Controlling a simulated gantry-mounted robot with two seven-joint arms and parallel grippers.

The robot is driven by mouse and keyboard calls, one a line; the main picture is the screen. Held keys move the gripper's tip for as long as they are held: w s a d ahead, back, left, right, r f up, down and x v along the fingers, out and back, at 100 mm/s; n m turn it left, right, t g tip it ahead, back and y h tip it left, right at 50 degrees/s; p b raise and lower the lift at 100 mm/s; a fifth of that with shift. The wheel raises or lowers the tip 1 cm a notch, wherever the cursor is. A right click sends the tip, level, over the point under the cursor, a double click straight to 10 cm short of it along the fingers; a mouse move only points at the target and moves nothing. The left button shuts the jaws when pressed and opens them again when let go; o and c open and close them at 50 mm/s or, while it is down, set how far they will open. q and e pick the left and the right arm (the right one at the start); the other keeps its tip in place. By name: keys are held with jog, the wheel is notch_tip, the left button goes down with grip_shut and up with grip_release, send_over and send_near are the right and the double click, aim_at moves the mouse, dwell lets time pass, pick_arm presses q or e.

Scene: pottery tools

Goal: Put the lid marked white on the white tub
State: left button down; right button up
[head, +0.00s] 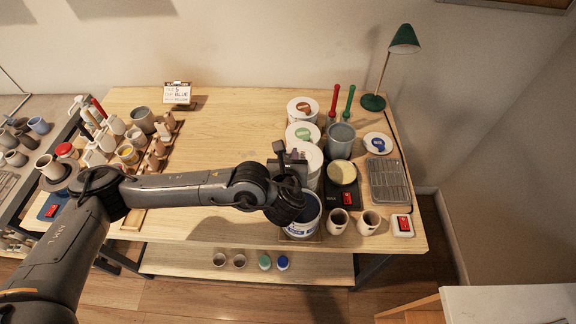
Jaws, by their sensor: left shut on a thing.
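A tub with a plain pale lid (311,154) stands third from the back in the row of tubs. My left gripper (289,163) is at the left edge of this lid and partly covers it. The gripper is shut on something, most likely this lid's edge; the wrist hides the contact. I cannot tell whether the lid is fully seated, and no mark on it can be read. In front, an open white tub (306,228) with dark blue contents is partly hidden by my wrist. My right gripper is not in view.
Behind stand tubs with a brown-marked lid (303,106) and a green-marked lid (302,133). A blue-marked lid (378,143) lies to the right, near an open grey container (341,139). Two cups (338,221) stand at the front. The table's middle (220,130) is clear.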

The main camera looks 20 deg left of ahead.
pick_arm(q)
jog(key=shift+f+b, duration=0.7)
jog(key=shift+f, duration=1.3)
jog(key=shift+f, duration=0.1)
jog(key=shift+f, duration=0.1)
jog(key=c, duration=1)
grip_release()
jog(key=shift+o, duration=0.2)
